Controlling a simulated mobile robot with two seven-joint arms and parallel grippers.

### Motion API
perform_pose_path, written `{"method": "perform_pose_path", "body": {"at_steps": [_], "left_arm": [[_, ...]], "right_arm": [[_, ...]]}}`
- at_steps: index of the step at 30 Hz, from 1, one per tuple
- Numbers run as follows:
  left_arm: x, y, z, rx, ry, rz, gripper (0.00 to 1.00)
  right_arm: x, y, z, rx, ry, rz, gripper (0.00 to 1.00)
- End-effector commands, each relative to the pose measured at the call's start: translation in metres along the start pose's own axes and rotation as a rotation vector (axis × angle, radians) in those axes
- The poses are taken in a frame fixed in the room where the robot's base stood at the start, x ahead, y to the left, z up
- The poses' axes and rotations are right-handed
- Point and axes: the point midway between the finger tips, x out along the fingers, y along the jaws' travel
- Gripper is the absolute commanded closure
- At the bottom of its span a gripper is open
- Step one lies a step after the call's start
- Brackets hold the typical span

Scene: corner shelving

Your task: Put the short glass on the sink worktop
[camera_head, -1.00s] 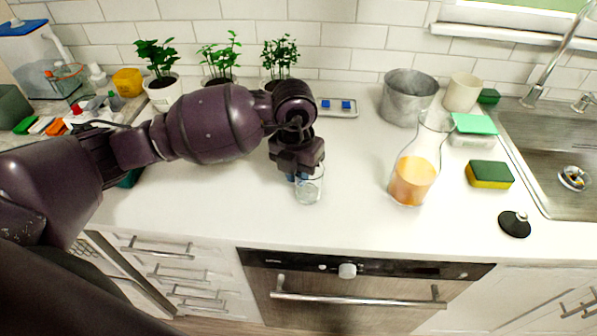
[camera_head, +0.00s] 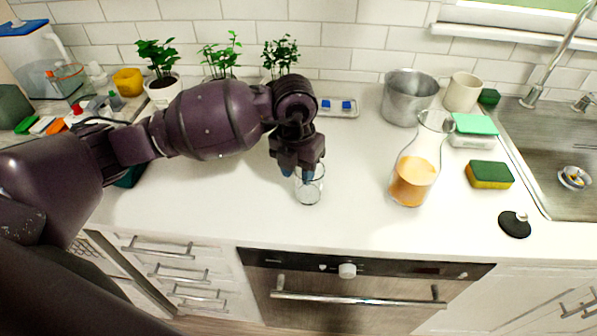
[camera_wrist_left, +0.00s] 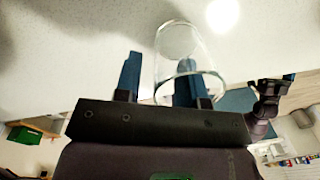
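The short clear glass (camera_head: 309,190) stands upright on the white worktop, left of the jug. My left gripper (camera_head: 297,172) is over its rim with blue fingertips pointing down. In the left wrist view the fingers (camera_wrist_left: 158,78) are apart. One finger is outside the glass (camera_wrist_left: 178,42), and the other shows within its rim outline, apparently inside it. The glass wall lies between them, with no clear grip on it. The sink worktop (camera_head: 350,215) is the white surface under the glass. A dark part, seemingly my right gripper (camera_wrist_left: 271,92), shows small at the right of the wrist view.
A jug of orange drink (camera_head: 413,180) stands right of the glass. Behind it are a metal pot (camera_head: 408,98) and a cream cup (camera_head: 462,92). A sponge (camera_head: 489,175) and black lid (camera_head: 514,224) lie near the sink (camera_head: 560,150). Potted plants (camera_head: 163,90) line the wall. The front middle is clear.

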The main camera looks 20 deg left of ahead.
Motion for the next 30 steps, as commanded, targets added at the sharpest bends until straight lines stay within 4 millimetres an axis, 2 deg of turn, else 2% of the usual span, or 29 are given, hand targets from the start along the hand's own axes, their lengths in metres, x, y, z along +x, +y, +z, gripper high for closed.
{"method": "perform_pose_path", "body": {"at_steps": [9,15,21,30], "left_arm": [[-0.061,0.0,0.001,0.001,-0.005,0.001,0.63],[-0.093,0.0,0.0,0.001,-0.003,0.001,0.63],[-0.109,0.0,0.0,-0.001,0.0,0.0,0.63],[-0.112,0.0,0.0,-0.001,0.0,0.0,0.63]], "right_arm": [[-0.002,0.001,-0.005,-0.001,0.005,0.0,0.07],[-0.003,0.001,-0.007,-0.001,0.007,0.0,0.07],[-0.003,0.001,-0.007,-0.001,0.007,0.0,0.07],[-0.003,0.001,-0.007,-0.001,0.007,0.0,0.07]]}}
